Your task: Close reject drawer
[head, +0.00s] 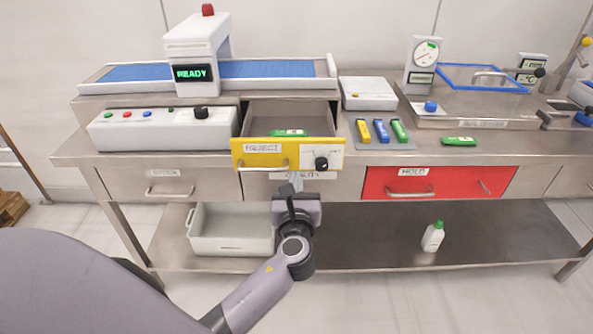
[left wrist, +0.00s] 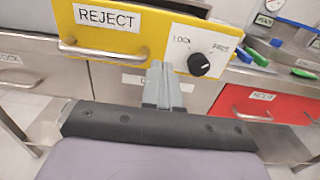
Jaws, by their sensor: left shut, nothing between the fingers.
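The yellow-fronted reject drawer (head: 262,154) is pulled out from the bench, with a green packet (head: 289,133) lying inside it. Its front has a REJECT label, a bar handle (head: 264,168) at the left and a black knob (head: 322,164) on a white panel at the right. My left gripper (head: 296,184) is shut and empty, just below and in front of the drawer front. In the left wrist view the shut fingertips (left wrist: 160,72) appear between the handle (left wrist: 103,49) and the knob (left wrist: 199,64); I cannot tell whether they touch the drawer. My right gripper is not in view.
A red HOLD drawer (head: 437,183) is shut to the right. A conveyor (head: 275,69) with a READY display stands on the bench. A grey bin (head: 232,246) and a white bottle (head: 433,237) stand on the lower shelf. A control box (head: 163,132) sits left of the drawer.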

